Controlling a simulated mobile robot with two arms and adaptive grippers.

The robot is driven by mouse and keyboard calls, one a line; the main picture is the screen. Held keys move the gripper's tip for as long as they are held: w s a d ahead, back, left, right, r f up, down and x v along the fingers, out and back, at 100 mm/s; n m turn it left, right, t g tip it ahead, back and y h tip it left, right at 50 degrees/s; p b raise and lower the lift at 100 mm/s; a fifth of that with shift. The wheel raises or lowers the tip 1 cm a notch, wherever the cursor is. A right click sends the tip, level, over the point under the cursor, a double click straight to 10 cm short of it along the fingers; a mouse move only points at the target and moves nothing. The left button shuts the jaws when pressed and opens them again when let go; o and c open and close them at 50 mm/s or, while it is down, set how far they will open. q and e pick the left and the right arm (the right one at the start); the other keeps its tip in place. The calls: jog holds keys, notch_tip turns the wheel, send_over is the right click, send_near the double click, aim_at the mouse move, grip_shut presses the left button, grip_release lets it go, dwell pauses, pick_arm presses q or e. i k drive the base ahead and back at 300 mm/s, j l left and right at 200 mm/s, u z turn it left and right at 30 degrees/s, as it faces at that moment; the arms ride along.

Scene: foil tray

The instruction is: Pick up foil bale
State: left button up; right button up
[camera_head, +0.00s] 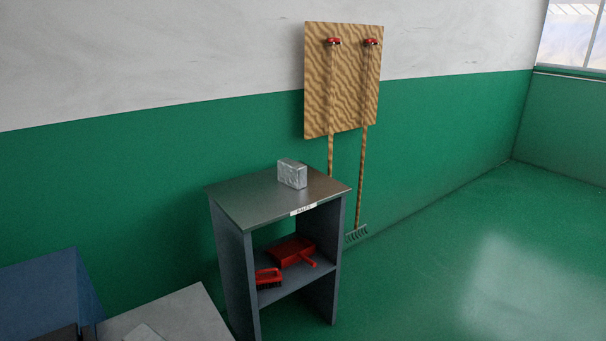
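The foil bale (292,174) is a small silvery block. It sits upright on the grey metal top of a cabinet (246,206), toward the back middle of that top. A white label (304,209) with dark lettering is on the top's front edge. Nothing touches the bale or covers it. Neither of my grippers shows in the head view.
Below the top, an open shelf holds a red dustpan (293,251) and a red brush (268,278). Long-handled tools hang on a wooden board (344,80) on the wall behind. A pale surface (185,315) and a blue box-like object (40,300) stand lower left. Green floor at right is clear.

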aim_at(292, 173)
jog(key=i+l+u, duration=0.1)
jog(key=i+l, duration=0.15)
jog(key=i+l+u, duration=0.1)
jog(key=l, duration=0.4)
jog(key=i+l+u, duration=0.1)
jog(key=i+l, duration=0.2)
jog(key=i+l+u, duration=0.1)
jog(key=l, duration=0.4)
jog(key=i, duration=0.1)
